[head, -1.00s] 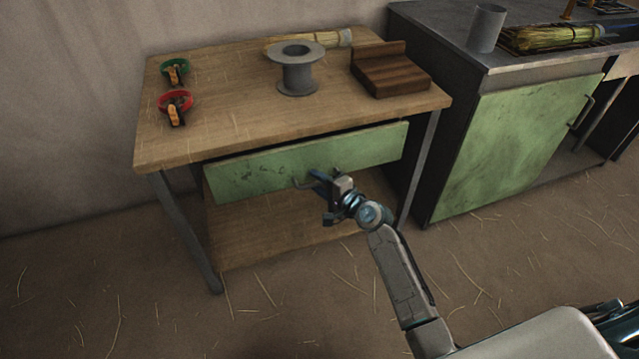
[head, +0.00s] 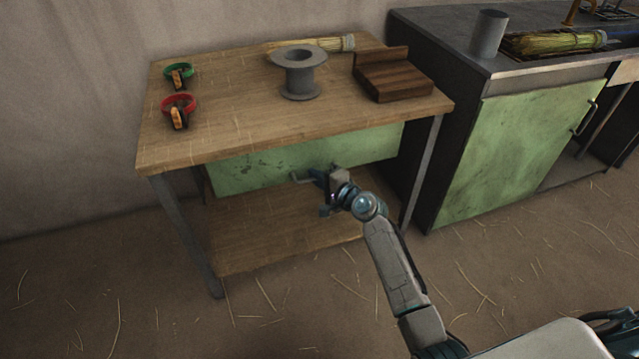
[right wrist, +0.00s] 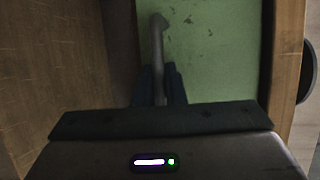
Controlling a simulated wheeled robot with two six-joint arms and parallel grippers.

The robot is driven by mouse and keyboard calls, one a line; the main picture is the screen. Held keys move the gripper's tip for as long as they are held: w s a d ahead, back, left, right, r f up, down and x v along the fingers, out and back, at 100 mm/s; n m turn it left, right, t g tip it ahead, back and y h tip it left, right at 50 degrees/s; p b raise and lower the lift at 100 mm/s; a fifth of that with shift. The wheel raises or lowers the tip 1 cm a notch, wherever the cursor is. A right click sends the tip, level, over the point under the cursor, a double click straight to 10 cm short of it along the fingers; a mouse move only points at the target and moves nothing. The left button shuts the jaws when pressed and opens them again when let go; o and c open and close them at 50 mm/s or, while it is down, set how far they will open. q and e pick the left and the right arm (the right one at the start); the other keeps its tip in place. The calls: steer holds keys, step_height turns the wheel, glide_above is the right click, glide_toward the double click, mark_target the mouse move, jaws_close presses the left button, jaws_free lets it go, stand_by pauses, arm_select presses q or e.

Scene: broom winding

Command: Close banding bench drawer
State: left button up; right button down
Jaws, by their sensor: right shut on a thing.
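The banding bench (head: 225,122) has a wooden top and grey metal legs. Its green drawer front (head: 255,165) sits under the top, and no gap shows above it in the head view. My right gripper (head: 317,177) is shut on the drawer's grey bar handle (head: 300,178). In the right wrist view, the handle (right wrist: 157,50) runs between the two dark fingers (right wrist: 159,85), with the green drawer front (right wrist: 215,50) beside it. My left gripper is not in view.
A green-doored cabinet (head: 515,140) stands to the right. The lower shelf (head: 290,225) looks bare.

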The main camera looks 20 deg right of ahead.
steer(key=c, duration=1.5)
jaws_free()
steer(key=shift+w+r, duration=0.1)
steer(key=shift+w, duration=0.1)
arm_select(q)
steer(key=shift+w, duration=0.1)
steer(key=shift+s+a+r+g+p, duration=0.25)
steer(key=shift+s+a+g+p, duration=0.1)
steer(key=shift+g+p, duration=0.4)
arm_select(e)
steer(key=v, duration=1.1)
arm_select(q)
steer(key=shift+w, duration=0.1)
